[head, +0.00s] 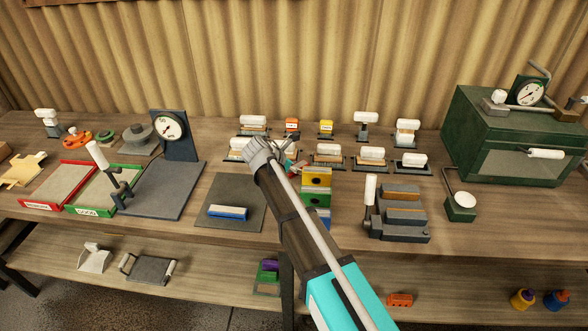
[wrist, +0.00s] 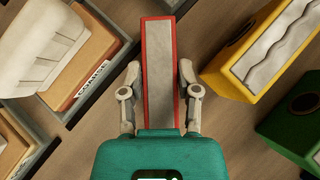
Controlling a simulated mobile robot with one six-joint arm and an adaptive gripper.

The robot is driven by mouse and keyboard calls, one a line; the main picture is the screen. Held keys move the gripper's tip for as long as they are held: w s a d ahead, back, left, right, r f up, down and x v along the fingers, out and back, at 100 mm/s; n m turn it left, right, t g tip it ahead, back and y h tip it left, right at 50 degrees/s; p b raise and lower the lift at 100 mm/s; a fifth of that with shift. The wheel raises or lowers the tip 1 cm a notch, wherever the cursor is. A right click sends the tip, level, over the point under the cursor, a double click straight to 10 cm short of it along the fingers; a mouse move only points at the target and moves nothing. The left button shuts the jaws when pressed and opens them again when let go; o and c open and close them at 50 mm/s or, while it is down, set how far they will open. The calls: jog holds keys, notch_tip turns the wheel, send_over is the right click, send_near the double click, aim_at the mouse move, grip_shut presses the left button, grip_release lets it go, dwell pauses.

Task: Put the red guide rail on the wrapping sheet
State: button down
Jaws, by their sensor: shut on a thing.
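The red guide rail (wrist: 158,60) is a long block with red sides and a pale grey top. In the wrist view it stands between the two fingers of my gripper (wrist: 160,82), which is shut on it. In the head view my gripper (head: 287,153) is near the middle of the bench, and my arm hides most of the rail. A flat dark grey sheet (head: 243,188), apparently the wrapping sheet, lies to the left of my arm. A blue rail (head: 228,213) with a pale top lies on its front part.
Yellow (head: 317,179) and green (head: 316,199) blocks stand just right of my arm. Several white-handled tools sit in rows behind. A dial gauge stand (head: 174,133) is left of the sheet, a grey vice-like fixture (head: 399,221) to the right. The sheet's rear part is bare.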

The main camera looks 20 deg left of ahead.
jog(key=shift+r, duration=0.15)
notch_tip(320, 180, up, 10)
jog(key=p, duration=0.9)
jog(key=shift+f+p, duration=0.2)
jog(key=shift+p, duration=0.2)
jog(key=shift+r, duration=0.1)
